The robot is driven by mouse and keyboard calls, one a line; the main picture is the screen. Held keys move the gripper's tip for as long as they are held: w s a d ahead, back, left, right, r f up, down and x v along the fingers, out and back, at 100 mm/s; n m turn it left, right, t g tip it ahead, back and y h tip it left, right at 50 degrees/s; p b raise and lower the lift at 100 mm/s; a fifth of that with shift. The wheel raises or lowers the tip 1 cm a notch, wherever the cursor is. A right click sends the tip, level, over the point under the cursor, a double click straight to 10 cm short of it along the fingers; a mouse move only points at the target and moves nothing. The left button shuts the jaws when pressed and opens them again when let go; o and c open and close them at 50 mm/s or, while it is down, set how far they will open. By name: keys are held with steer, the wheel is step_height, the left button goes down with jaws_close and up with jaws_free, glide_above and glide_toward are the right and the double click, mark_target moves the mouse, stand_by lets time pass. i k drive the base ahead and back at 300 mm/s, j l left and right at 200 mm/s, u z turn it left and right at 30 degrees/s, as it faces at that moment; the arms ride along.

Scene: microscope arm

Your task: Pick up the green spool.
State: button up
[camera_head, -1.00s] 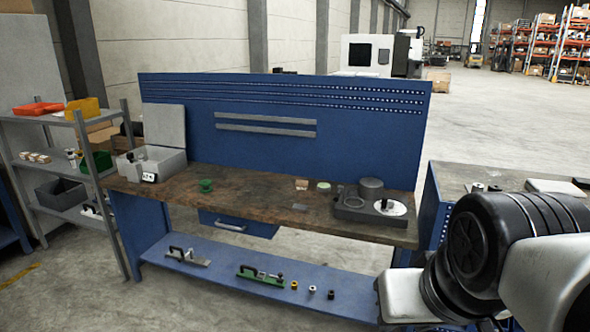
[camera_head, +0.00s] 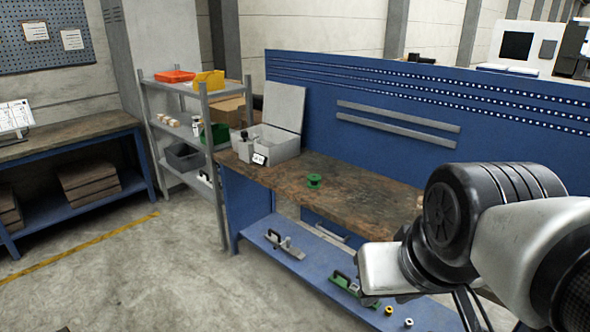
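The green spool (camera_head: 314,181) stands on the worn brown top of the blue workbench (camera_head: 345,192), left of the middle of the picture's bench area. It is small, with wide flanges and a narrower middle, and nothing touches it. My arm, black and pale grey, fills the lower right of the view and covers the right part of the bench. My gripper's fingers cannot be made out, so the gripper is not in view.
An open grey box (camera_head: 268,148) stands on the bench left of the spool. A grey shelf rack (camera_head: 190,88) with bins stands further left. The bench's lower shelf (camera_head: 300,262) holds clamps and small parts. Open floor (camera_head: 150,280) lies in front.

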mark_target(313, 178)
steer(key=i+j+u, duration=0.3)
steer(key=i, duration=0.5)
steer(key=i+u, duration=0.25)
steer(key=i, duration=0.5)
steer(key=i+z, duration=0.35)
steer(key=i+j+z, duration=0.5)
steer(key=i+z, duration=0.2)
steer(key=i+j+z, duration=0.3)
steer(key=z, duration=0.2)
steer(key=i+j+z, duration=0.2)
steer(key=j+z, duration=0.3)
